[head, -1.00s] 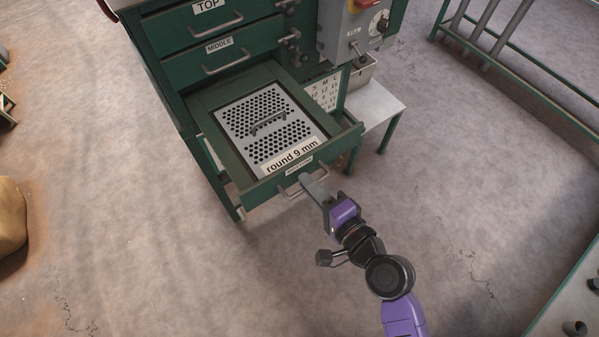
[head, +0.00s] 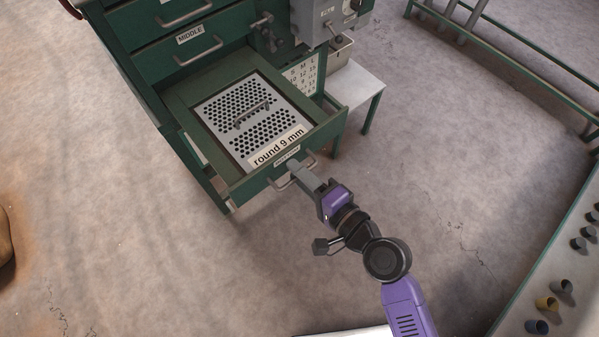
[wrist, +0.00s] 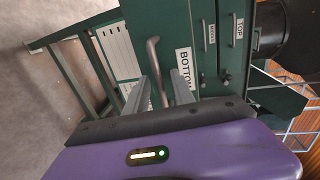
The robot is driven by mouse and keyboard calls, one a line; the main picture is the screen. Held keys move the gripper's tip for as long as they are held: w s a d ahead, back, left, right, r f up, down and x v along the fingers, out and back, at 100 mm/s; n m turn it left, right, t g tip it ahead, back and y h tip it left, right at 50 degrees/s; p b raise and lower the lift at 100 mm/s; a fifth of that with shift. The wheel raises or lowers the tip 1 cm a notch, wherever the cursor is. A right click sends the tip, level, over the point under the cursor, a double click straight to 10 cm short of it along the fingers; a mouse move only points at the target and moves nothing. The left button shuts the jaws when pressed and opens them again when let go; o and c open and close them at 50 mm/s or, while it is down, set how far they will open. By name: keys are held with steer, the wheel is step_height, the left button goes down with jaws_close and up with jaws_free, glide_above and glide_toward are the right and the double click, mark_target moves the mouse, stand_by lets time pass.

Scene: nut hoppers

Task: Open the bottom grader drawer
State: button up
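The bottom grader drawer (head: 215,176) is pulled well out of the green cabinet in the head view. Its perforated plate reads "round 9 mm" (head: 278,146). The curved metal handle (head: 281,184) is on the drawer front; it also shows in the wrist view (wrist: 153,55) beside the label "BOTTOM" (wrist: 184,70). My gripper (head: 294,168) is at the handle. In the wrist view its two grey fingers (wrist: 158,84) stand apart on either side of the handle bar, with gaps visible beside the bar. The far fingertip is partly hidden in the head view.
The middle drawer (head: 190,50) above is shut. A small pale table (head: 358,84) stands right of the cabinet. A rack with several cups (head: 547,303) runs along the lower right. The floor in front of the drawer is clear.

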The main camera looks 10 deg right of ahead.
steer(key=b+v, duration=0.1)
steer(key=v, duration=0.7)
steer(key=shift+b, duration=0.35)
steer(key=shift+w, duration=0.1)
steer(key=s+d+r+n+t+h, duration=0.3)
steer(key=s+d+n+h, duration=0.35)
steer(key=d, duration=0.35)
steer(key=s+d+r+n+h, duration=0.1)
steer(key=s+n, duration=0.1)
steer(key=s, duration=0.5)
steer(key=s+d+r+n+g+h, duration=0.1)
steer(key=s+n, duration=0.1)
steer(key=s, duration=0.6)
steer(key=shift+r+n, duration=0.35)
